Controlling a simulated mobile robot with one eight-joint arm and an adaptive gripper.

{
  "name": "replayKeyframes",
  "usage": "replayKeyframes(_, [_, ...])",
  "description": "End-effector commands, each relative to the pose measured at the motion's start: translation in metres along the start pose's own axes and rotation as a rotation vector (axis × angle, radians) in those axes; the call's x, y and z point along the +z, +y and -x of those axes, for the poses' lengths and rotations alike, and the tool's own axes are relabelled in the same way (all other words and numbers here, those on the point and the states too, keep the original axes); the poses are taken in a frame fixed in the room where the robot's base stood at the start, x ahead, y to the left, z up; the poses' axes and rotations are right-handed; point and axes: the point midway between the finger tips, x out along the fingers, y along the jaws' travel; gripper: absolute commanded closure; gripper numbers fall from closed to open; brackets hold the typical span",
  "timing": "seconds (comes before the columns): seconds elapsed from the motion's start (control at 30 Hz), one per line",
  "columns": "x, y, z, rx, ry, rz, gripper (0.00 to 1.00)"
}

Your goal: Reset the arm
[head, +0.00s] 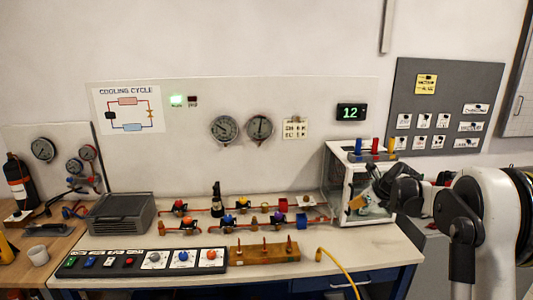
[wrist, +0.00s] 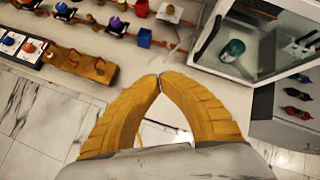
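My arm (head: 485,215) enters from the right in the head view and reaches left, bent, over the right end of the bench. My gripper (wrist: 160,77) shows in the wrist view as two ridged yellow fingers. Their tips meet, with nothing seen held between them.
The bench (head: 330,240) carries a valve manifold, a wooden peg block (head: 275,252), a switch panel (head: 140,262) and a grey box (head: 120,213). A yellow hose (head: 340,266) hangs over the front edge. In the wrist view the open-looking cabinet (wrist: 255,45) stands upper right, with a green object (wrist: 233,48) inside.

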Motion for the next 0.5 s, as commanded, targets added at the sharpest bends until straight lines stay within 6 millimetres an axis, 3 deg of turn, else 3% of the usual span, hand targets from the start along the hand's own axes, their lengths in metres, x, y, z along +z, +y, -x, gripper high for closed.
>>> replayKeyframes(0.1, [0.013, 0.05, 0.044, 0.004, 0.034, 0.304, 1.0])
replayKeyframes(0.23, [0.014, 0.106, 0.093, 0.015, 0.073, 0.669, 1.0])
replayKeyframes(0.37, [-0.001, 0.163, 0.139, 0.033, 0.109, 1.033, 1.0])
replayKeyframes(0.5, [-0.032, 0.222, 0.181, 0.061, 0.146, 1.426, 1.0])
